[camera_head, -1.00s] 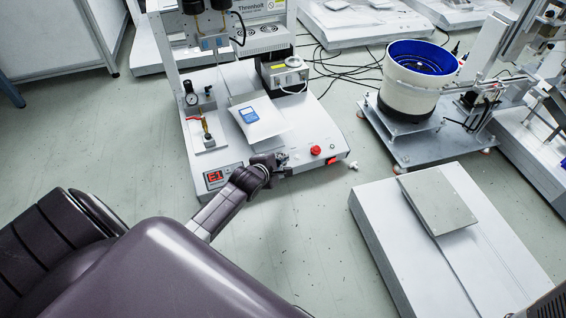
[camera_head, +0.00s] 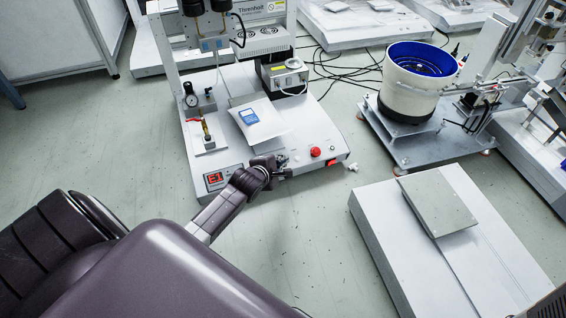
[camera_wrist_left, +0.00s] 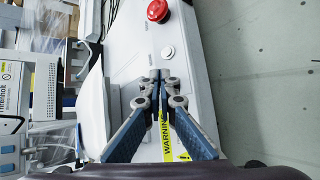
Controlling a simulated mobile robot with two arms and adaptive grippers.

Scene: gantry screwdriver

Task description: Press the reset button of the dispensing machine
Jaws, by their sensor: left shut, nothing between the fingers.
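The dispensing machine (camera_head: 310,172) is a white bench unit with a sloping front panel. The panel bears a red display reading "E1" (camera_head: 214,177), a red mushroom button (camera_head: 315,151) and a small white round button (camera_wrist_left: 168,52). The red mushroom button also shows in the left wrist view (camera_wrist_left: 158,10). No label tells which is the reset button. My left gripper (camera_head: 286,161) is shut and empty over the panel. In the left wrist view its fingertips (camera_wrist_left: 160,75) point at the panel, just short of the white button; I cannot tell whether they touch the panel.
A white pouch with a blue label (camera_head: 250,116) lies on the machine, behind my gripper. A blue-lined bowl feeder (camera_head: 405,95) stands to the right. A white platform with a grey plate (camera_head: 438,205) is at the lower right. Cables (camera_head: 345,68) lie on the floor.

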